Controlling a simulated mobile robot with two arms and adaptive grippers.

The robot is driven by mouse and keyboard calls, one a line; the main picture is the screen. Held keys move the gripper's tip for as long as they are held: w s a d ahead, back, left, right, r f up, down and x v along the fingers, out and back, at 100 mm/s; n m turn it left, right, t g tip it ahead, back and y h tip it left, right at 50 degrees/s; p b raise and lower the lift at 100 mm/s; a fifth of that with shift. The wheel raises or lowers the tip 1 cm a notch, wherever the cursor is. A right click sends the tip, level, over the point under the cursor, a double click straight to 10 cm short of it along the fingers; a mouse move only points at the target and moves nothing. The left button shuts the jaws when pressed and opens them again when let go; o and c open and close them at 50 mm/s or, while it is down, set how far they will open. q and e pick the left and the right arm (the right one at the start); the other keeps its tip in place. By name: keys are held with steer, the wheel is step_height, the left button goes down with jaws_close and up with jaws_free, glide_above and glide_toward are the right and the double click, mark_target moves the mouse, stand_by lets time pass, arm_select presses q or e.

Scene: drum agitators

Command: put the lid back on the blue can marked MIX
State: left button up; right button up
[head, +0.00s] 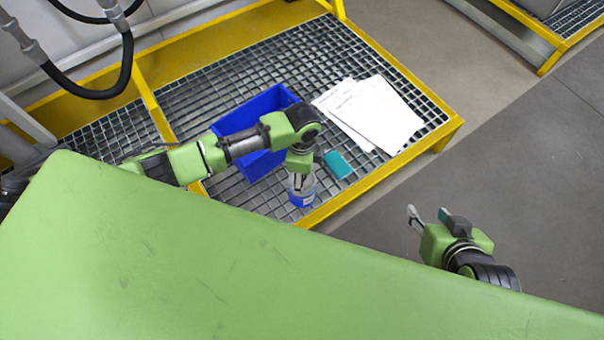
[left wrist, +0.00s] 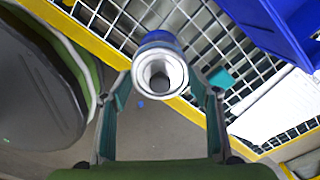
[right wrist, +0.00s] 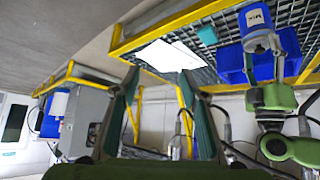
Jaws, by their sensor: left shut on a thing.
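The blue can (head: 302,200) stands upright near the front edge of the grating. Its MIX label shows upside down in the right wrist view (right wrist: 258,18). My left gripper (head: 300,181) points down over the can. My right gripper (head: 428,214) is open and empty, out beyond the platform over the floor.
A blue bin (head: 232,122) stands behind the can, close to my left arm. A teal block (head: 337,165) lies right of the can. White papers (head: 385,112) lie further right. A yellow frame edge (head: 375,179) borders the grating (head: 330,50). The grey floor at right is clear.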

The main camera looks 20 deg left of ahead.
steer(key=shift+s+d+f, duration=0.1)
steer(key=shift+s+f, duration=0.05)
steer(key=shift+s, duration=0.15)
steer(key=shift+s+f, duration=0.1)
steer(key=shift+s+d+f+g, duration=0.1)
steer(key=shift+s+d+g, duration=0.1)
steer(key=shift+g, duration=0.1)
steer(key=shift+s+d+f+g+p, duration=0.15)
steer(key=shift+s+f+g, duration=0.05)
steer(key=shift+s, duration=0.25)
steer(key=shift+s+d+f+g+p, duration=0.1)
steer(key=shift+s+f+g+p, duration=0.1)
steer(key=shift+s, duration=0.2)
steer(key=shift+s+d+f, duration=0.1)
steer(key=shift+s, duration=0.1)
steer(key=shift+s+f+h, duration=0.1)
steer(key=shift+s+h, duration=0.05)
steer(key=shift+h, duration=0.15)
steer(key=shift+s+d+f+g, duration=0.1)
steer(key=shift+s+g, duration=0.15)
steer(key=shift+g, duration=0.05)
steer(key=shift+s+d+f+g, duration=0.15)
steer(key=shift+s+g, duration=0.15)
steer(key=shift+s, duration=0.2)
stand_by(0.6)
